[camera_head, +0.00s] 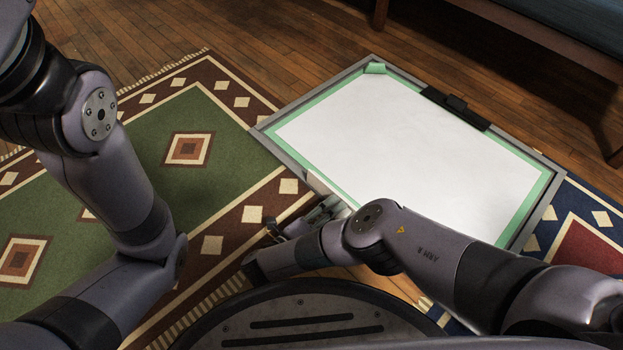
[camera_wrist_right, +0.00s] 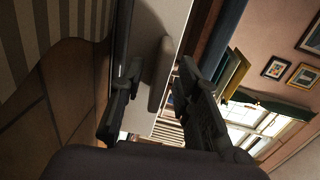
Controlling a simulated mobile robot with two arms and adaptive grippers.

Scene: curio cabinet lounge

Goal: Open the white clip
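A drawing board (camera_head: 548,197) carries a white sheet (camera_head: 400,150) edged with green tape. At its near left edge a small whitish piece (camera_head: 319,184), perhaps the white clip, shows just beyond my right gripper (camera_head: 318,213). In the right wrist view, a pale rounded lever (camera_wrist_right: 159,75), likely the clip, stands by the board's edge between the two dark fingers of my right gripper (camera_wrist_right: 160,68). The fingers are apart, and I cannot tell whether either touches it. My left arm shows in the head view, but its gripper is out of frame.
A black clip (camera_head: 455,106) sits on the board's far edge. A green patterned rug (camera_head: 225,180) lies left, a blue and red rug (camera_head: 590,243) right. A wooden bench (camera_head: 545,35) stands at the back right. Bare wood floor is free at the back.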

